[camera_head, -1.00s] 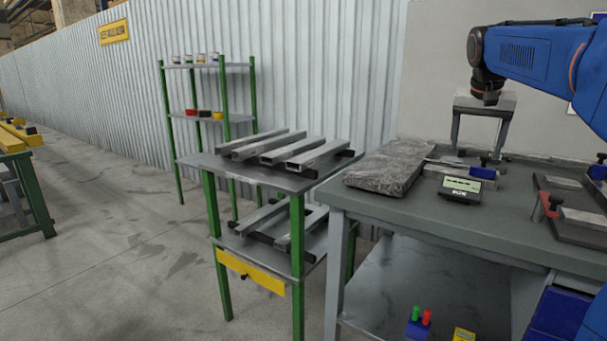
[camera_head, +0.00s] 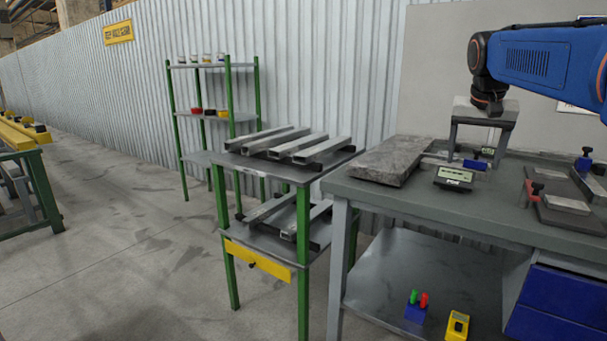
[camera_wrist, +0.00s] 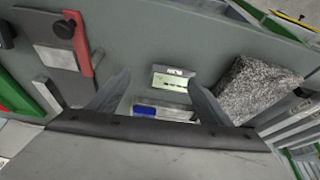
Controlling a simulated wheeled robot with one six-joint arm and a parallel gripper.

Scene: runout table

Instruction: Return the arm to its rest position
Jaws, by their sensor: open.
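My blue arm (camera_head: 535,62) reaches in from the right in the head view, above the back of the grey work table (camera_head: 440,205). Its dark wrist (camera_head: 488,88) points down. A small display unit (camera_wrist: 172,78) and a blue-ended block (camera_wrist: 165,112) show on the table below, between the fingers. The display unit also shows in the head view (camera_head: 454,178).
A speckled stone slab (camera_head: 388,160) lies left of the display. A plate with a red-handled clamp (camera_head: 533,186) lies right. A green-legged rack (camera_head: 290,175) with metal bars stands left.

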